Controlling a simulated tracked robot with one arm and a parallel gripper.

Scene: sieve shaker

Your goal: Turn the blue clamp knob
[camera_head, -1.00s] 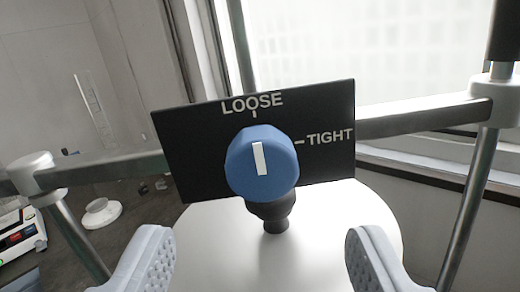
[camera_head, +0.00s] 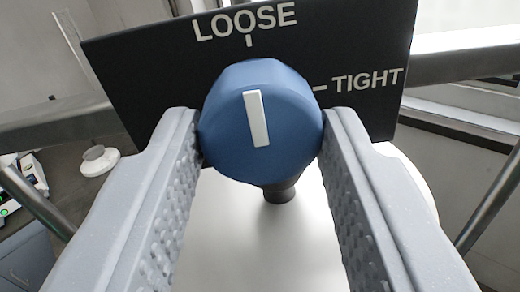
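The blue clamp knob (camera_head: 290,115) is in the middle of the view, on a black panel (camera_head: 130,70) marked LOOSE at the top and TIGHT at the right. Its white pointer bar (camera_head: 256,118) stands nearly upright, toward the LOOSE mark. My gripper (camera_head: 262,130) has one grey ridged finger on each side of the knob. The fingertips reach the knob's left and right edges. They look very close to it or touching; I cannot tell whether they press on it.
A round white surface (camera_head: 262,235) lies below the knob, with a dark fitting (camera_head: 280,190) on it. Metal bars run to the left and right of the panel. A white round object (camera_head: 99,160) and a scale (camera_head: 28,175) stand at the far left.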

